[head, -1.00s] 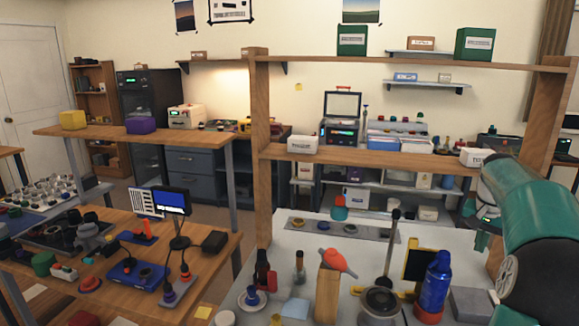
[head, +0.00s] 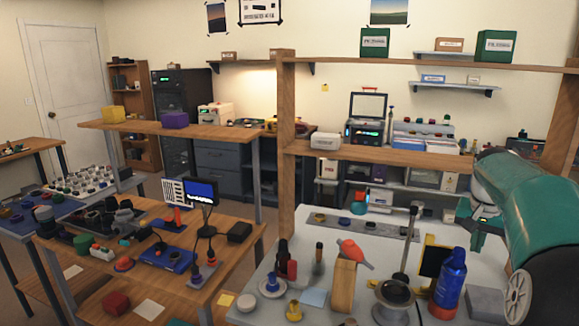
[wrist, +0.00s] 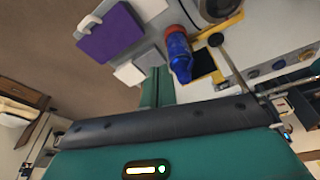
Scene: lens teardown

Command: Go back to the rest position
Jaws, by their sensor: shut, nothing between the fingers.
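My teal arm (head: 530,225) is folded at the right edge of the head view, beside the light grey bench (head: 385,255). The wrist view looks down past a dark bar and a teal casing with a lit strip, which look like parts of my own body. Beyond them the wrist view shows a blue bottle (wrist: 179,55), a purple block (wrist: 110,33) and the bench's edge.
A wooden table (head: 105,285) with parts and a small screen (head: 201,192) stands left. Brown floor shows at far left.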

